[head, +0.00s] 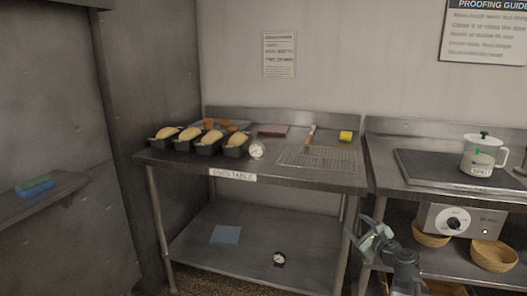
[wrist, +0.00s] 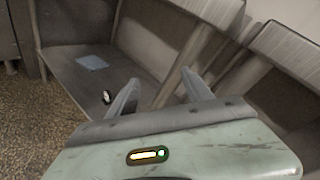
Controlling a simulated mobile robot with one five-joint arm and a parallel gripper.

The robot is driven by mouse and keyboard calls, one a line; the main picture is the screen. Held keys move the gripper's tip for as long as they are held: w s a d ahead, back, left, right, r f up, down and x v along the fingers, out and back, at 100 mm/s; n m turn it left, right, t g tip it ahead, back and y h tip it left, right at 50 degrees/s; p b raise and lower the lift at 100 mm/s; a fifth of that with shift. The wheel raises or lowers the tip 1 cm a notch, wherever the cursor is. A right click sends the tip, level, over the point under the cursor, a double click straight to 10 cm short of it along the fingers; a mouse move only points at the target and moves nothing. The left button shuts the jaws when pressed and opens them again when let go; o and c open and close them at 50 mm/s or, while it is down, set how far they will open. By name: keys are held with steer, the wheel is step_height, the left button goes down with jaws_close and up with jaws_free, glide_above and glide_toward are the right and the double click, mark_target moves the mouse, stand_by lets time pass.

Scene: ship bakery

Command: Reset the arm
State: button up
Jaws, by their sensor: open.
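My gripper (head: 366,236) shows at the lower right of the head view, in front of the gap between the steel table (head: 188,268) and the counter to its right. In the wrist view my gripper (wrist: 160,92) has its two fingers spread apart with nothing between them. It points toward the lower part of the steel table, whose lower shelf (wrist: 135,65) lies beyond the fingers. My arm's lower links are partly cut off at the bottom of the head view.
A jug (head: 478,158) stands on the right counter, above baskets (head: 494,256).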

steer(key=w+a+f+n+g+y, duration=0.1)
steer(key=a+f+n+g+y, duration=0.15)
steer(key=a, duration=0.55)
steer(key=a+f+n+g+y, duration=0.1)
steer(key=a+f+n, duration=0.1)
steer(key=a+n, duration=0.35)
steer(key=s+a+f+n+g, duration=0.3)
steer(key=a+f+n, duration=0.1)
steer(key=a, duration=0.4)
steer(key=s+a+f+n+g, duration=0.3)
steer(key=a+f, duration=0.1)
steer(key=a, duration=0.4)
steer(key=s+f+n+g+h, duration=0.3)
steer(key=s+f+n, duration=0.2)
steer(key=s+n, duration=0.1)
steer(key=s+d+f+n+g+h, duration=0.3)
steer(key=s+d+n+g+h, duration=0.1)
steer(key=s+d+n, duration=0.25)
step_height(320, 180, up, 30)
steer(key=p, duration=2.9)
steer(key=shift+d+f+m+y, duration=0.25)
steer(key=shift+m+y, duration=0.1)
steer(key=shift+m, duration=0.1)
steer(key=shift+w+t, duration=0.1)
steer(key=shift+t, duration=0.15)
